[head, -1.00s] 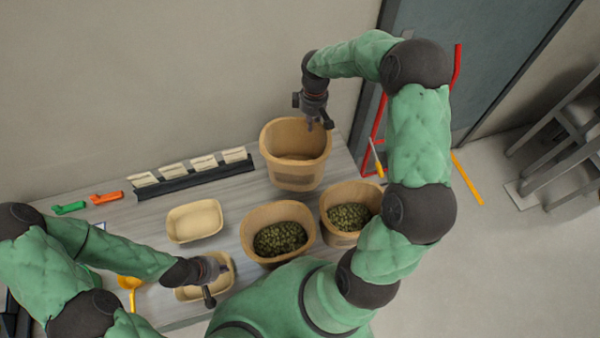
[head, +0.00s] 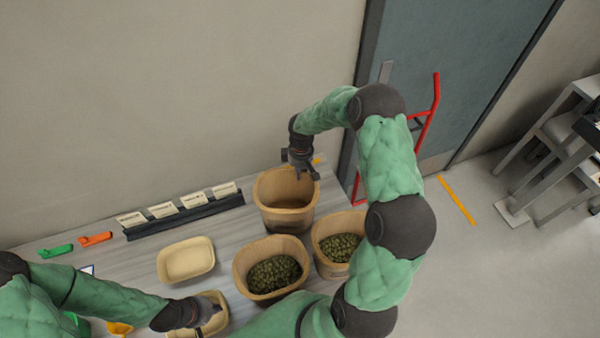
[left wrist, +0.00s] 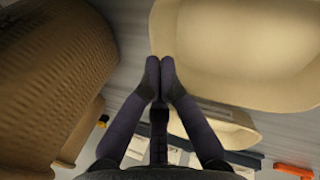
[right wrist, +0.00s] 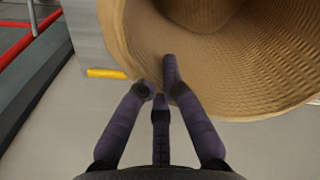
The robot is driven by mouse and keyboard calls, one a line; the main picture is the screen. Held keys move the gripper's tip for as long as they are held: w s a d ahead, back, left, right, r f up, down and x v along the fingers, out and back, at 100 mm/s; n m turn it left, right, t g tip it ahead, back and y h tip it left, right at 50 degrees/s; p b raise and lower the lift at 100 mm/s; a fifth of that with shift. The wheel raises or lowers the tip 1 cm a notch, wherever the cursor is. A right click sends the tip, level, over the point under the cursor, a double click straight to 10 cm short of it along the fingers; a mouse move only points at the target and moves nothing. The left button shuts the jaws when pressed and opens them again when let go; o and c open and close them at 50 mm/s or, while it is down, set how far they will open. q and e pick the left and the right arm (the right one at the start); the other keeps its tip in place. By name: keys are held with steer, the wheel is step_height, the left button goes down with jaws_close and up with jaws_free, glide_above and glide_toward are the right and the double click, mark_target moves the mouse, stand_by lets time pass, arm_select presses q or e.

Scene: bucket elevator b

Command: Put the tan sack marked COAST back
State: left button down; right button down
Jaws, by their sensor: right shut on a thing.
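A tan woven sack (head: 287,219) with an open top stands at the back right of the table, against the wall side. No marking on it can be read. My right gripper (head: 301,174) is at its back rim, shut on that rim. In the right wrist view one fingertip is inside the sack (right wrist: 235,80) and one is outside. Two similar tan sacks (head: 241,273) (head: 325,262) with dark green contents stand in front. My left gripper (left wrist: 160,75) is shut and empty, above the front tan tray (head: 213,298).
A second empty tan tray (head: 186,259) lies left of the sacks. A dark rack (head: 187,215) with several pale cards runs along the wall. Green (head: 55,251) and orange (head: 96,239) tools lie at left. A red hand truck (head: 427,115) stands by the door beyond the table.

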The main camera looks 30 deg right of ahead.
steer(key=c, duration=1.8)
jaws_free()
steer(key=shift+f, duration=0.15)
steer(key=o, duration=0.4)
step_height(320, 180, up, 12)
steer(key=shift+d+r+b, duration=0.15)
steer(key=shift+r+b, duration=0.05)
steer(key=shift+b, duration=0.15)
